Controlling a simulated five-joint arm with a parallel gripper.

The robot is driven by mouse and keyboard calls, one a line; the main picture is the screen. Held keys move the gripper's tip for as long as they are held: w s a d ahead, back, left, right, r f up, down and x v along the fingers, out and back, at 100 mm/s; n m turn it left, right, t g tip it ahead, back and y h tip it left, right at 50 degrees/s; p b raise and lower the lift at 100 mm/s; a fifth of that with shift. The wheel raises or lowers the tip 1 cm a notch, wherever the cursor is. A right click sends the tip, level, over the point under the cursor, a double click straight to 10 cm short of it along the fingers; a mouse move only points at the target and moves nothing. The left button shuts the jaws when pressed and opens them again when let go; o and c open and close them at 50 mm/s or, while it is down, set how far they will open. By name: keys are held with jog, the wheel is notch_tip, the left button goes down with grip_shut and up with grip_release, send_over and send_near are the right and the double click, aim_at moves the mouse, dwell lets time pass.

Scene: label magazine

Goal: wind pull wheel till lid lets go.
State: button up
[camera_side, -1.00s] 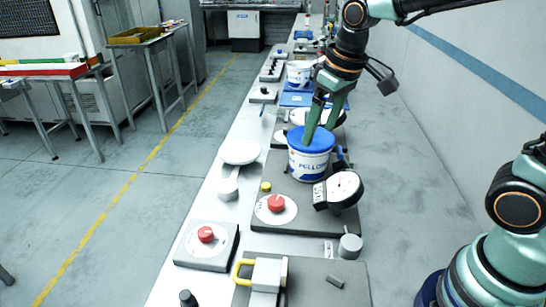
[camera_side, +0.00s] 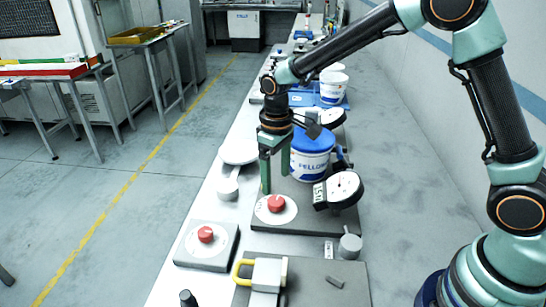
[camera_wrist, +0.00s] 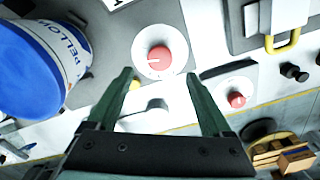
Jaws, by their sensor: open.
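A white tub (camera_side: 311,168) with blue print stands on a dark grey base plate (camera_side: 312,200). Its blue lid (camera_side: 312,141) sits on top, and it also shows at the left of the wrist view (camera_wrist: 25,95). A red knob (camera_side: 276,203) on a white round dial is on the same plate, in front of the tub; in the wrist view the knob (camera_wrist: 160,57) lies just beyond my fingertips. My gripper (camera_side: 275,182) is open and empty, pointing down above and slightly behind the knob, apart from it. Nothing is labelled as the pull wheel.
A black-cased round gauge (camera_side: 345,187) stands right of the knob. A small yellow button (camera_side: 266,187) sits by the dial. A second red knob (camera_side: 206,235) is on a separate plate at front left. A yellow-handled block (camera_side: 266,272) is in front. A white disc (camera_side: 240,151) stands left.

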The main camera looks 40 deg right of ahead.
aim_at(276, 200)
notch_tip(276, 200, down, 7)
jog(key=shift+f, duration=0.15)
jog(key=shift+c, duration=0.3)
grip_shut()
jog(key=shift+m, duration=2.5)
jog(key=shift+o, duration=0.3)
grip_release()
